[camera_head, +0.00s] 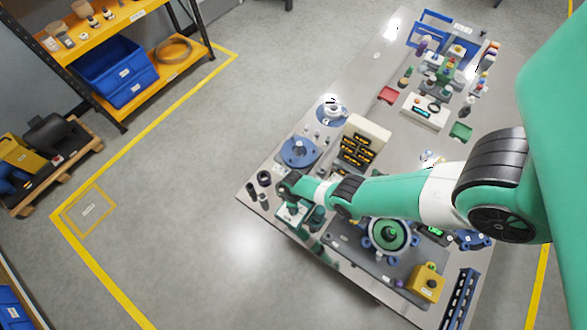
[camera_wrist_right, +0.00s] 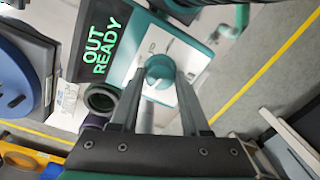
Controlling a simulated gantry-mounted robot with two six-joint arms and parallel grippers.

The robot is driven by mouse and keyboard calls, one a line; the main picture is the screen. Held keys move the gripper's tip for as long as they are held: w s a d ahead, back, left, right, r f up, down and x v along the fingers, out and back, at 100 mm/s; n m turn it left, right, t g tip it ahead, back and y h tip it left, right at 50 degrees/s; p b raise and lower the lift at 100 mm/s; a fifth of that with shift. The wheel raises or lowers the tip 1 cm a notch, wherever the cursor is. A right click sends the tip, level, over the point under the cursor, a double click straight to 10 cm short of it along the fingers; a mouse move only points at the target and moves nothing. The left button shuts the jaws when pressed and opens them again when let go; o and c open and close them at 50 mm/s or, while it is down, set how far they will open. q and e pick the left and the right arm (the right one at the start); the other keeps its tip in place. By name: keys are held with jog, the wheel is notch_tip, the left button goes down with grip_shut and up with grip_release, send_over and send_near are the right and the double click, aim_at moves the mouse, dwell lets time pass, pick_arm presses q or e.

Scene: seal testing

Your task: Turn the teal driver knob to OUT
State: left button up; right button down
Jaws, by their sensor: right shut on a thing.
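The teal driver knob (camera_wrist_right: 159,70) sits on a white plate (camera_wrist_right: 180,55) with small dark markings, too small to read. My right gripper (camera_wrist_right: 161,84) has one finger on each side of the knob and is shut on it. A dark display (camera_wrist_right: 98,42) beside the plate reads "OUT READY" in green letters. In the head view my right arm reaches to the white plate (camera_head: 291,214) at the table's near left edge; the wrist hides the knob there. My left gripper is in neither view.
Dark rings (camera_wrist_right: 101,97) stand close beside the gripper in the wrist view. A yellow box (camera_head: 426,283) stands at the front. Open floor lies left of the table.

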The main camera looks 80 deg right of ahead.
dwell(0.4)
jog(key=shift+c, duration=1.9)
grip_release()
notch_tip(320, 180, up, 12)
jog(key=p, duration=1.1)
jog(key=shift+d+f, duration=0.2)
jog(key=shift+d, duration=0.05)
